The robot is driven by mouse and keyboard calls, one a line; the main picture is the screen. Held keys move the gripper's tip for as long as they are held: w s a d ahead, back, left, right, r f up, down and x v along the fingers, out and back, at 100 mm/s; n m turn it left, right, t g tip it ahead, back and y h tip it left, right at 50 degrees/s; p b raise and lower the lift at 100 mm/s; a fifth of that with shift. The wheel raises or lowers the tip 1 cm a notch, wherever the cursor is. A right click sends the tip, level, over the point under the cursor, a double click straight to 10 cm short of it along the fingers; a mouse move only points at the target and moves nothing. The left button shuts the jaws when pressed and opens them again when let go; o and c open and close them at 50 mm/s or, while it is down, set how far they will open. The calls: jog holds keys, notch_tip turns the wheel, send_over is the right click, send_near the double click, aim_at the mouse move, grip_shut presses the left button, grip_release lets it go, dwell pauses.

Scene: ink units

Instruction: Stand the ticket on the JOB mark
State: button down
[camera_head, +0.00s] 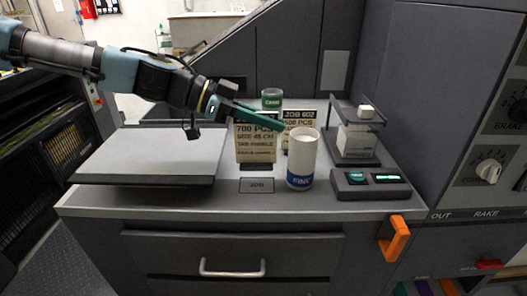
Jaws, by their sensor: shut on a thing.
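My gripper (279,124) reaches in from the left with teal fingers and is shut on the top of a cream ticket (257,148). The ticket is upright, with black print reading "700 PCS"; the fingers hide its top line. A dark strip shows just below its lower edge; I cannot tell whether the ticket touches the counter. The JOB mark (257,186) is a grey outlined rectangle on the counter, nearer the front than the ticket. A second ticket (300,117), printed "JOB 602", stands behind to the right, partly hidden.
A white can with a blue label (301,165) stands close right of the JOB mark. A green-labelled jar (271,99) is behind. A flat grey plate (150,158) lies left.

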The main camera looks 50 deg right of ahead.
aim_at(269, 162)
jog(key=shift+f+p, duration=0.55)
jog(key=shift+f, duration=2.2)
jog(key=shift+f, duration=0.2)
jog(key=c, duration=1)
grip_release()
jog(key=shift+r, duration=0.15)
jog(key=shift+w+r, duration=0.1)
jog(key=shift+r, duration=0.05)
jog(key=b+v, duration=0.3)
jog(key=v, duration=0.8)
jog(key=shift+w+a, duration=0.3)
